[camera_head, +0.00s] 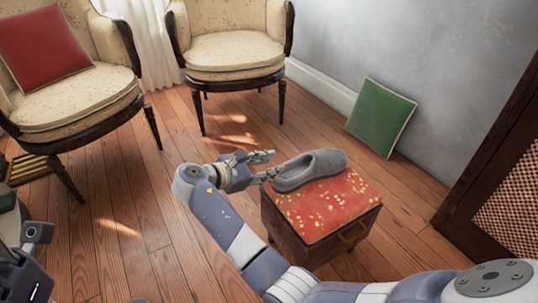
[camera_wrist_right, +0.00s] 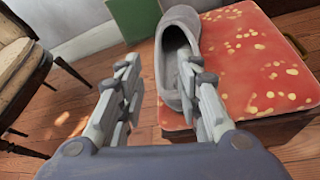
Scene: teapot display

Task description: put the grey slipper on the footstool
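The grey slipper (camera_head: 311,169) lies on the red patterned top of the footstool (camera_head: 330,215), near its far left edge. In the right wrist view the slipper (camera_wrist_right: 176,30) has its open end toward me, and the footstool (camera_wrist_right: 260,60) is under it. My right gripper (camera_head: 265,165) is at the slipper's left end.
Two cream armchairs stand at the back, one (camera_head: 235,50) in the middle and one (camera_head: 70,100) at left with a red cushion (camera_head: 42,45). A green cushion (camera_head: 381,117) leans on the wall. A dark cabinet (camera_head: 490,180) stands at right. Wooden floor left of the footstool is clear.

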